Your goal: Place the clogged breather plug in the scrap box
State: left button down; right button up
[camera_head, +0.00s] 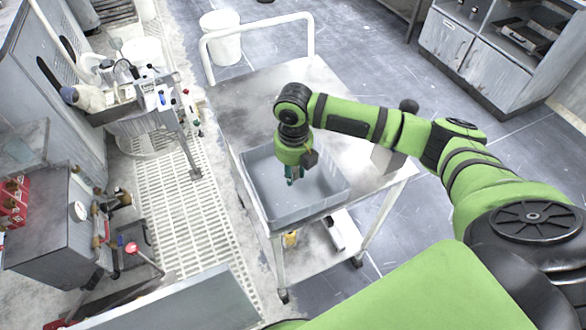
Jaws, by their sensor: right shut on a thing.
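The scrap box is a grey open box (304,213) on the near part of a metal cart. My right gripper (291,180) points down over the inside of this box, below its green wrist. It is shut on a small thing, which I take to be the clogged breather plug. The plug is too small and too hidden by the fingers to make out. I cannot tell whether the fingertips are below the box rim. The visible box floor looks empty. My left gripper is not in view.
The cart top (285,92) is bare behind the box, with a white push handle (258,28) at its far end. A white bucket (221,38) stands on the floor behind. Machinery and a grey cabinet with red parts (14,200) line the left.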

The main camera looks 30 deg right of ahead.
aim_at(293, 168)
jog(key=shift+f, duration=0.15)
jog(key=o, duration=0.9)
jog(key=shift+o, duration=0.2)
notch_tip(293, 168, up, 12)
jog(key=b, duration=0.1)
jog(key=shift+r+b, duration=0.2)
jog(key=shift+b, duration=0.15)
